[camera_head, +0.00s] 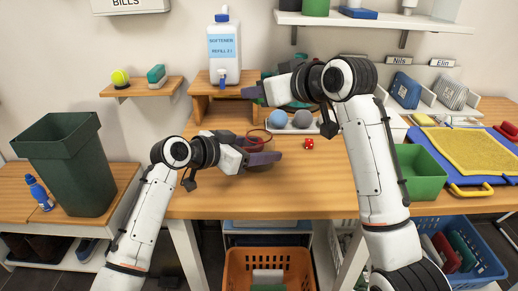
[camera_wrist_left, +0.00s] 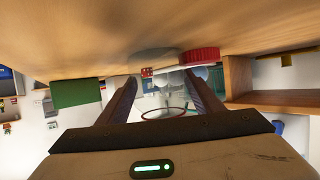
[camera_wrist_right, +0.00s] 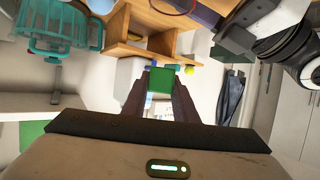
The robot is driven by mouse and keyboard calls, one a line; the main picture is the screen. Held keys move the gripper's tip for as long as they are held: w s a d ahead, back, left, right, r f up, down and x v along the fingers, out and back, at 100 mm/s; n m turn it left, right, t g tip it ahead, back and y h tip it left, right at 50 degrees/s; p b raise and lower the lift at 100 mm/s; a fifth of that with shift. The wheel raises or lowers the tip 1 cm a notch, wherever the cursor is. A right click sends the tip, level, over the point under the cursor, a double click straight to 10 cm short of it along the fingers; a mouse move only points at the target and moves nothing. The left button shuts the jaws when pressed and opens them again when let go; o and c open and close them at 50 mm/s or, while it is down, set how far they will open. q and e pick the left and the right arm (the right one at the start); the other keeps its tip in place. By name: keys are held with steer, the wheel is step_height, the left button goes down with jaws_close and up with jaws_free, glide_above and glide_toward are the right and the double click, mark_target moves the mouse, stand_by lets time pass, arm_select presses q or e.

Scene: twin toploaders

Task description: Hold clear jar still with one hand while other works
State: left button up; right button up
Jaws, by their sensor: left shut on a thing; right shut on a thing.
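A clear jar with a dark ring at its rim (camera_head: 260,133) stands on the wooden table; it also shows in the left wrist view (camera_wrist_left: 165,100). My left gripper (camera_head: 266,154) is shut on the jar, with one finger on either side. My right gripper (camera_head: 252,91) is raised in front of the softener bottle (camera_head: 224,55), above and behind the jar. It is shut on a small green thing (camera_wrist_right: 162,82) between its fingertips, which I cannot identify.
A wooden riser (camera_head: 205,85) stands at the back. Blue and grey balls (camera_head: 302,119) and a red die (camera_head: 309,143) lie to the jar's right. A green tray (camera_head: 420,172) stands farther right. The table front is clear.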

step_height(320, 180, down, 5)
steer(key=shift+f, duration=0.1)
stand_by(0.6)
steer(key=o, duration=1.1)
steer(key=shift+d, duration=0.1)
steer(key=v, duration=1.2)
